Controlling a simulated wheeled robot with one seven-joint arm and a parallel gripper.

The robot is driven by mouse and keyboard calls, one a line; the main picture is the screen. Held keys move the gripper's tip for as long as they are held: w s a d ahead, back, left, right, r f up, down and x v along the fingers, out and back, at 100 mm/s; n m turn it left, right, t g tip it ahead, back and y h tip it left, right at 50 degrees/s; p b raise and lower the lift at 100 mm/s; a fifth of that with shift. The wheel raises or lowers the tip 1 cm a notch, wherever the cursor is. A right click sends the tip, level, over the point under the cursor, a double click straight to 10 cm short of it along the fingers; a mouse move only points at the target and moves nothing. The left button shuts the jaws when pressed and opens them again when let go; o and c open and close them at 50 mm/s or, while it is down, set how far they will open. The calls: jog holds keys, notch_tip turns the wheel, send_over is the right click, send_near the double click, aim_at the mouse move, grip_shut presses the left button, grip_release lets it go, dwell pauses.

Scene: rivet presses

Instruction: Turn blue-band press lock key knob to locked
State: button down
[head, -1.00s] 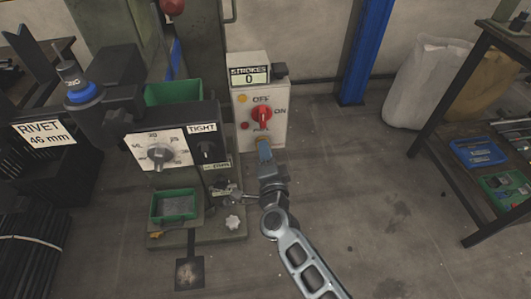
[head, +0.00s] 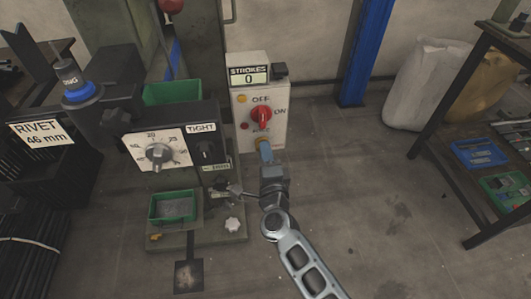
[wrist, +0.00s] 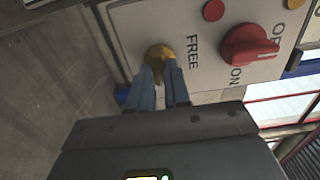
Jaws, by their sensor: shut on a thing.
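The lock key knob is a small brass knob (wrist: 158,53) low on the white control box (head: 280,120). In the wrist view the word FREE is printed beside it. In the head view a little of the brass knob (head: 262,140) shows above the fingertips. My gripper (wrist: 164,75) has its blue-grey fingers on either side of the knob's grip and is shut on it. My gripper also shows in the head view (head: 264,149), reaching the box front from below. No locked mark can be read, and the fingers hide part of the knob.
A red rotary switch (head: 261,115) with OFF and ON labels sits just above the knob, beside a small red button (head: 244,126). A strokes counter (head: 249,74) reads 0. A dial panel (head: 160,152) and green bin (head: 173,206) stand left.

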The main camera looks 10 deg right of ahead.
jog(key=c, duration=1.1)
grip_release()
jog(key=shift+s, duration=0.15)
jog(key=shift+s+p, duration=0.85)
jog(key=shift+s, duration=2.95)
